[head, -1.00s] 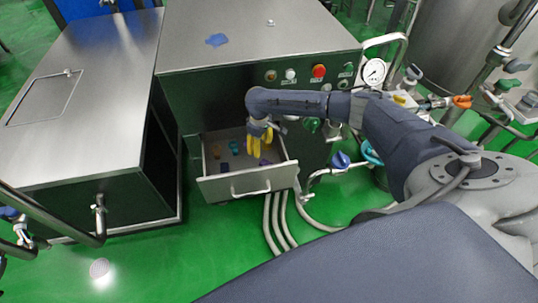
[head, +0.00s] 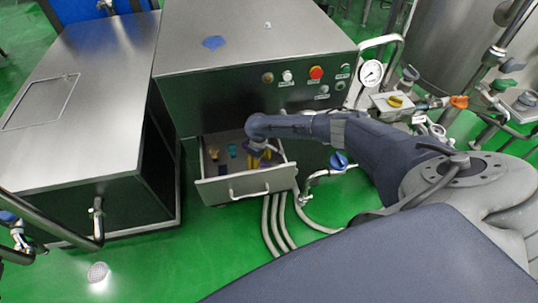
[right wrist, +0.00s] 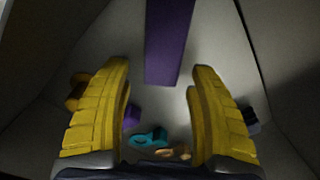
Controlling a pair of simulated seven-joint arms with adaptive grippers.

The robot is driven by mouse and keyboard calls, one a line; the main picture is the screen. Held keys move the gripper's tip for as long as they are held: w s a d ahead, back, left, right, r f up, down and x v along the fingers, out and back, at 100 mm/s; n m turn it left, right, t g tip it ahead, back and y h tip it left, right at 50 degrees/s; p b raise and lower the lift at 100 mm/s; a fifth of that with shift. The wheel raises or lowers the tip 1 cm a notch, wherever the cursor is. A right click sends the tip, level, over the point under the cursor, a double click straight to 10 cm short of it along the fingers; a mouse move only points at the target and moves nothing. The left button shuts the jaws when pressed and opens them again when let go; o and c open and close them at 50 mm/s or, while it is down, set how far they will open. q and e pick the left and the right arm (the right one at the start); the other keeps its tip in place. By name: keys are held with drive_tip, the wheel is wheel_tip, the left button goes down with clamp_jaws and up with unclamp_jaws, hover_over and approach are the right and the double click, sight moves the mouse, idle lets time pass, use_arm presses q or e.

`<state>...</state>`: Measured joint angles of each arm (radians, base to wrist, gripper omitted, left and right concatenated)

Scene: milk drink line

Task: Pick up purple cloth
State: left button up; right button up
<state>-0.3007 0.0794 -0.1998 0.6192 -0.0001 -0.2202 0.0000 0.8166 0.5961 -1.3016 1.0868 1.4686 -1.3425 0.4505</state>
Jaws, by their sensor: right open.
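My right gripper (head: 258,163) has yellow fingers and reaches down into the open drawer (head: 248,188). In the right wrist view the gripper (right wrist: 160,75) is open, with nothing between its fingers. A long, flat purple piece (right wrist: 168,42), which looks like the purple cloth, lies ahead of the fingertips, in line with the gap between them. In the head view my right arm and gripper hide it. My left gripper is not in view.
Small things lie in the drawer: a teal one (right wrist: 150,138), tan ones (right wrist: 174,153), a small purple one (right wrist: 132,116) and a dark one (right wrist: 250,116). Drawer walls surround the gripper. A blue cloth (head: 214,42) lies on the cabinet top.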

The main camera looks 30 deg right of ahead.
drive_tip(key=shift+f, duration=0.7)
drive_tip(key=shift+c, duration=0.2)
drive_tip(key=c, duration=1.1)
drive_tip(key=shift+c, duration=0.7)
drive_tip(key=shift+r, duration=0.1)
